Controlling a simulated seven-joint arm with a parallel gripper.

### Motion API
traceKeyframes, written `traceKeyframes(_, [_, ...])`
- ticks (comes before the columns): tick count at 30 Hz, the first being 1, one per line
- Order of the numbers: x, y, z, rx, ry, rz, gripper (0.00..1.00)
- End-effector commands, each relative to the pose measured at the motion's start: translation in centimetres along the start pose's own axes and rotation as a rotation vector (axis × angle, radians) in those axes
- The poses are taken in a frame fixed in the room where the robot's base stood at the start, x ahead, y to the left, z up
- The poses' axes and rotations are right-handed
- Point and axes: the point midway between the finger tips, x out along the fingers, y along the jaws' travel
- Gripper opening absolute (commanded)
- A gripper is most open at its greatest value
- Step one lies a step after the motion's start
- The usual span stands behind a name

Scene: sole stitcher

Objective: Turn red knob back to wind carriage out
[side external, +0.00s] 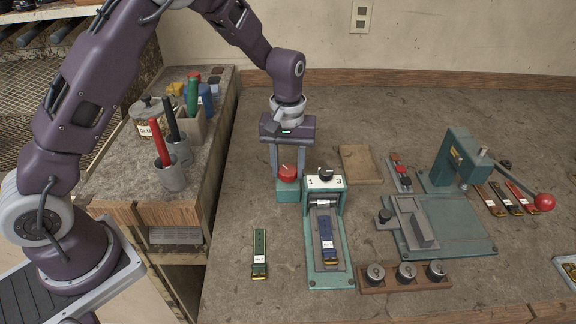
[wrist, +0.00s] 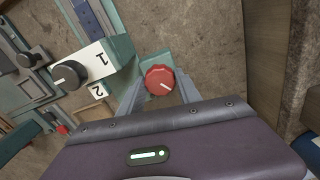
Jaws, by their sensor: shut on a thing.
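The red knob (side external: 288,172) with a white pointer line sits on a teal block at the left of the small stitching machine (side external: 345,240). It also shows in the wrist view (wrist: 160,79). My gripper (side external: 287,176) is over it from above, fingers down, shut on the red knob. In the wrist view the fingers (wrist: 155,88) reach the knob's sides; the far contact is partly hidden. A black dial (side external: 325,174) stands on the white numbered panel (side external: 318,183).
A green strap (side external: 259,252) lies left of the machine. A rack of weights (side external: 405,275) lies at its front right. A teal press (side external: 462,160) with a red-ended lever stands further right. Cups of tools (side external: 168,170) stand on the left bench.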

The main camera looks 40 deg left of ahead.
Motion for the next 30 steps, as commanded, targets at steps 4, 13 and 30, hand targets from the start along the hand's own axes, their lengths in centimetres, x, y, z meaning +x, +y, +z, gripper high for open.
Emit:
traceKeyframes(4, [-0.12, 0.11, -0.05, -0.136, 0.003, 0.003, 0.0])
traceKeyframes(13, [-0.12, 0.11, -0.08, -0.42, 0.003, 0.004, 0.0])
traceKeyframes(30, [-0.12, 0.11, -0.07, -0.842, 0.001, 0.004, 0.0])
